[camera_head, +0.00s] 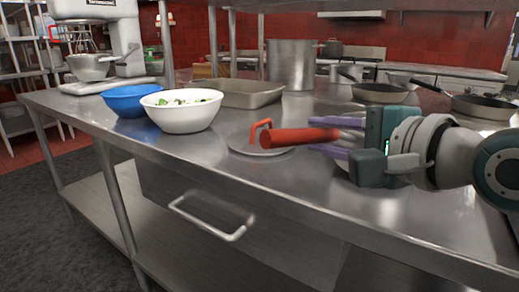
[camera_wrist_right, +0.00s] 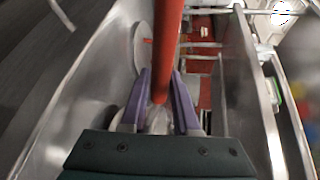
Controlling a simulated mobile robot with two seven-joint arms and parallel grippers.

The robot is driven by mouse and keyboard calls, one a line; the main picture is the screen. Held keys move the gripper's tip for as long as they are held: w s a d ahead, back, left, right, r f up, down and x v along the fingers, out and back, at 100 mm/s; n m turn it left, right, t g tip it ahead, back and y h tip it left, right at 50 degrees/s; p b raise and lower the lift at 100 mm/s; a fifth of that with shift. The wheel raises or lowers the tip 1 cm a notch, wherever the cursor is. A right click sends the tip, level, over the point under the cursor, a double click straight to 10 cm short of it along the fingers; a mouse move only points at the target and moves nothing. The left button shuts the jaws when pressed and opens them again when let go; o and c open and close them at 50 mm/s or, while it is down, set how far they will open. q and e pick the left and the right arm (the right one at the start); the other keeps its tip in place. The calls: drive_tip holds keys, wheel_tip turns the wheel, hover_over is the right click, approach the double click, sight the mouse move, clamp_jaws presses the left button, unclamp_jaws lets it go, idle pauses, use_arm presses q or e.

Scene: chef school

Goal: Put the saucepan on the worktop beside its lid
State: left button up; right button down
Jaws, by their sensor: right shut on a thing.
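The lid (camera_head: 245,146), a flat grey disc with a red loop handle, lies on the steel worktop (camera_head: 215,165) near its front edge. It also shows in the right wrist view (camera_wrist_right: 139,52). My right gripper (camera_head: 325,142) comes in from the right with purple fingers, shut on the saucepan's red handle (camera_head: 298,137). The handle juts left past the fingertips, in front of the lid in the head view. In the right wrist view the handle (camera_wrist_right: 169,45) runs away from between the fingers. The saucepan's body is mostly hidden by my gripper; I cannot tell whether it touches the worktop. My left gripper is out of view.
A white bowl of food (camera_head: 182,115), a blue bowl (camera_head: 130,102) and a rectangular pan (camera_head: 246,96) stand left and behind the lid. A large pot (camera_head: 292,65) and dark frying pans (camera_head: 380,92) are further back. Bare worktop lies in front of the lid.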

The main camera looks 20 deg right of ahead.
drive_tip(key=shift+f, duration=0.65)
drive_tip(key=c, duration=0.7)
unclamp_jaws()
drive_tip(key=shift+f, duration=0.1)
drive_tip(key=shift+o, duration=0.2)
